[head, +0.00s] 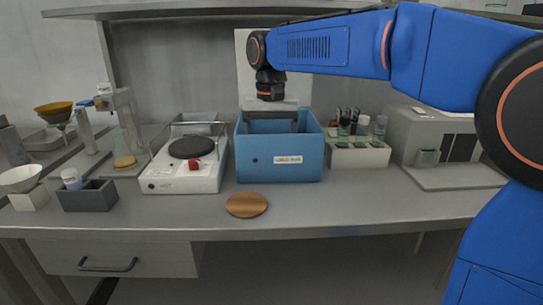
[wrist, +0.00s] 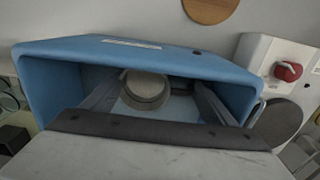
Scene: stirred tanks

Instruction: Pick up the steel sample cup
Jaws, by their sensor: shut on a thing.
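The steel sample cup (wrist: 147,88) shows in the wrist view as a round grey-beige form inside a blue open box (wrist: 130,53). My gripper (wrist: 155,92) reaches down into this box, with one finger on each side of the cup, and is shut on it. The exact contact of the fingers is hard to see. In the head view my gripper (head: 272,122) is at the mouth of the blue box (head: 280,160), which has a white label on its front. The box's front wall hides the cup and the fingertips there.
A white hotplate (head: 180,180) with a red knob stands just left of the box. A rack of bottles (head: 358,155) stands to the right. A round wooden disc (head: 246,205) lies in front. The bench front at right is clear. A shelf (head: 180,10) runs above.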

